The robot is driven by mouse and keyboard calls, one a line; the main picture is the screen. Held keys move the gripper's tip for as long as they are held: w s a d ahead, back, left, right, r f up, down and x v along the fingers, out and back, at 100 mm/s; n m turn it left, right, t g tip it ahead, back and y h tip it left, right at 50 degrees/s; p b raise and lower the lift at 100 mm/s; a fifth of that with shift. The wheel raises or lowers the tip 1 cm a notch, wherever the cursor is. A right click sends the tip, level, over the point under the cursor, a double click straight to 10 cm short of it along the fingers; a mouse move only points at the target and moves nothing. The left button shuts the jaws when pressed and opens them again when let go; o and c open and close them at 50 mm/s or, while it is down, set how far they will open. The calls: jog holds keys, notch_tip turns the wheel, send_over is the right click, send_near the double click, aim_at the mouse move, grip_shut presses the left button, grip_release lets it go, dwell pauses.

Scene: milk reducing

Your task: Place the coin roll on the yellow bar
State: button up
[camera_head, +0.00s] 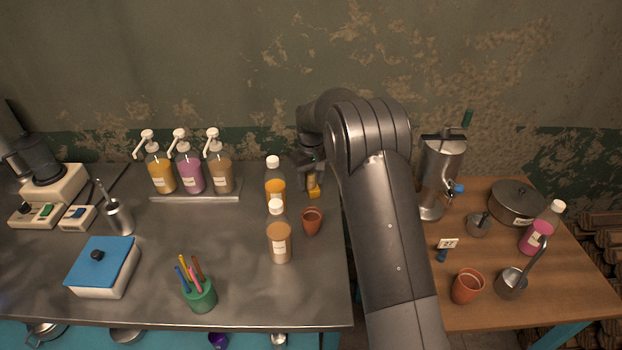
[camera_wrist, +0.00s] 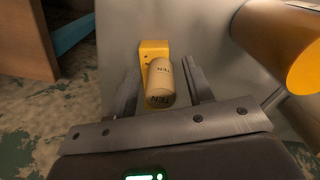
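The coin roll (camera_wrist: 161,82) is a beige cylinder marked TEN, seen in the wrist view between the two fingers of my gripper (camera_wrist: 161,68). The fingers are apart, with a gap on each side of the roll. The yellow bar (camera_wrist: 153,48) lies just beyond the roll and partly behind it. The roll overlaps the bar in this view, and I cannot tell for sure whether it touches it. In the head view the yellow bar (camera_head: 314,192) shows at the back right of the metal table, below my gripper (camera_head: 311,178); the roll is mostly hidden there.
An orange-filled bottle (camera_head: 275,188), a brown-filled bottle (camera_head: 279,240) and a clay cup (camera_head: 312,221) stand close by. A rack (camera_head: 197,198) with three pump bottles is farther left. The wall is close behind.

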aim_at(311, 173)
jog(key=shift+r, duration=0.1)
notch_tip(311, 173, up, 12)
jog(key=s+d+r+m+t, duration=0.1)
jog(key=s+d+r, duration=0.4)
jog(key=s+r, duration=0.3)
jog(key=s+d+r+m+t, duration=0.2)
jog(key=s+d+r, duration=0.1)
jog(key=s, duration=0.8)
jog(key=s+d+r+m+t, duration=0.15)
jog(key=s+d, duration=0.25)
jog(key=s, duration=0.7)
jog(key=s+d+f+m+t, duration=0.1)
jog(key=s+f, duration=0.3)
jog(key=s, duration=0.8)
jog(key=shift+d, duration=0.4)
jog(key=shift+o, duration=0.4)
jog(key=shift+w, duration=0.1)
